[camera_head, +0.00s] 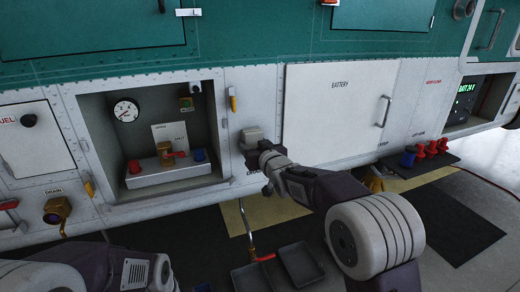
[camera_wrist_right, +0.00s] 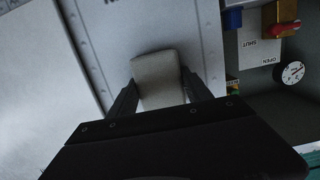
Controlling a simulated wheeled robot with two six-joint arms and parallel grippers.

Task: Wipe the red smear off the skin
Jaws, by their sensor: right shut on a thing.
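My right gripper (camera_head: 262,152) is shut on a pale grey-beige wiping pad (camera_head: 251,136). The pad is at the white skin (camera_head: 243,92), on the strip between the open bay and the battery door. In the right wrist view, the pad (camera_wrist_right: 158,76) sits between the two dark fingers of the right gripper (camera_wrist_right: 160,90), with its face toward the panel. I cannot tell whether it touches the skin. No red smear shows in either view; the pad and gripper hide part of the strip. My left gripper is out of view.
The open bay holds a gauge (camera_head: 126,110), a red-handled valve (camera_head: 168,155) and red and blue caps. The battery door (camera_head: 336,112) is closed. Below are black trays (camera_head: 300,264) and a hanging pipe (camera_head: 246,228).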

